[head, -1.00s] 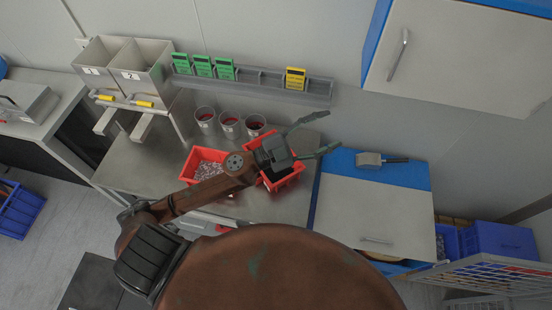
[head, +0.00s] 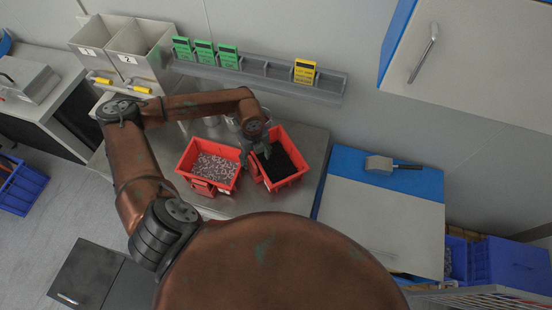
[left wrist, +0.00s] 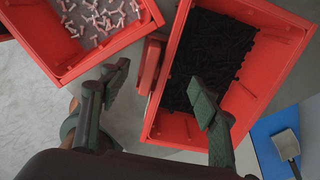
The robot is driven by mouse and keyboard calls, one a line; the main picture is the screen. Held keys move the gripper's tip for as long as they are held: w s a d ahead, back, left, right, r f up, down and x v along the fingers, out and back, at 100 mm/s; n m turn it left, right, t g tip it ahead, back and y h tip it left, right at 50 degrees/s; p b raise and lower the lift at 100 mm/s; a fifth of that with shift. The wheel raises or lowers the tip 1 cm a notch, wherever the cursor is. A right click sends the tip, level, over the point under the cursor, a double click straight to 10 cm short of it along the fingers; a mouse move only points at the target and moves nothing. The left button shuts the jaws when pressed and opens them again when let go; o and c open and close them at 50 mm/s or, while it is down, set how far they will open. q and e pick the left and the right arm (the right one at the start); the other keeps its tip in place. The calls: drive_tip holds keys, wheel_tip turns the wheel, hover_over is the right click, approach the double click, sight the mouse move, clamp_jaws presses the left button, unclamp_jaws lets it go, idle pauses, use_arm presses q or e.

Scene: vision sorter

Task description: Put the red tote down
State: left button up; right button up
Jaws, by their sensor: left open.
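Two red totes stand side by side on the steel table. The left tote (head: 183,172) holds pale pinkish pieces; its corner also shows in the left wrist view (left wrist: 105,52). The right tote (head: 300,158) holds black pieces and sits slightly turned; it fills the middle of the left wrist view (left wrist: 280,62). Both appear to rest on the table. My left gripper (head: 255,153) is open at the right tote's left side. In the left wrist view its fingers (left wrist: 157,96) are spread on either side of that tote's left wall and red handle. Whether they touch is unclear. My right gripper is not in view.
Grey cups (head: 213,121) stand behind the totes, partly hidden by my arm. A rail with green and yellow cards (head: 305,72) runs along the wall. A scoop (head: 379,165) lies on the blue-edged cabinet to the right. Bare steel table (head: 230,207) shows in front of the totes.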

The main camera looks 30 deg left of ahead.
sight(257, 163)
use_arm(q)
wheel_tip(257, 163, down, 3)
drive_tip(key=shift+d+f, duration=0.1)
drive_tip(key=shift+s+f+p, duration=0.15)
drive_tip(key=shift+f+p, duration=0.15)
drive_tip(key=shift+f, duration=1.05)
drive_tip(key=shift+s+f+p, duration=0.15)
drive_tip(key=shift+f+p, duration=0.1)
drive_tip(key=shift+f, duration=1.05)
clamp_jaws()
drive_tip(key=shift+r, duration=0.1)
